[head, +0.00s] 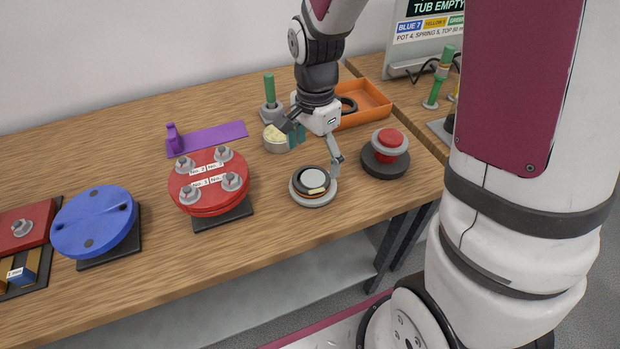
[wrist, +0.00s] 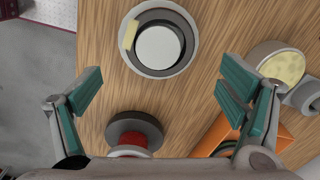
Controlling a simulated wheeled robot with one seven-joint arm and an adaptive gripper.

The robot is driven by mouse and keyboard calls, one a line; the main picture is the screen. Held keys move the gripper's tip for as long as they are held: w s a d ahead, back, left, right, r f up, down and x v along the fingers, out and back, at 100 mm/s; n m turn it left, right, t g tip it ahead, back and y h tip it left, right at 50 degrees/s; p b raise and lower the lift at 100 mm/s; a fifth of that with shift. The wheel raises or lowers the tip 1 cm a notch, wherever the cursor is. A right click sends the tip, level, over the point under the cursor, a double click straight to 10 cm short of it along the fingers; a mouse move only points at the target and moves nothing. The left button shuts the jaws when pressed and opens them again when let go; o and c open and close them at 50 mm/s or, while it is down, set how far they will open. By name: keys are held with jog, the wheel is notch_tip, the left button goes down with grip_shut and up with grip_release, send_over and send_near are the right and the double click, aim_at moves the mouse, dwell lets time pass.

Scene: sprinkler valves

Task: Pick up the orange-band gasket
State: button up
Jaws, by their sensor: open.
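The orange-band gasket (head: 325,184) looks like a dark ring with a thin orange edge, seated around a pale hub on a grey round base near the table's front. A cream-yellow tab sits on its edge. In the wrist view the dark ring (wrist: 182,40) shows at top centre around the hub, with the tab on its left; the orange band cannot be made out there. My gripper (head: 312,148) is open and empty, above and behind the gasket in the head view. In the wrist view its green-padded fingers (wrist: 160,88) are wide apart, below the ring in the picture.
A red-topped dark round piece (head: 386,146) stands to the right. A grey cup with cream contents (head: 275,138) is close to my left finger. An orange tray (head: 372,97) holding a dark ring lies behind. Red (head: 200,205) and blue (head: 85,222) discs stand left.

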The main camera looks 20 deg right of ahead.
aim_at(314, 176)
jog(key=shift+f, duration=3)
jog(key=shift+c, duration=0.3)
jog(key=c, duration=1.2)
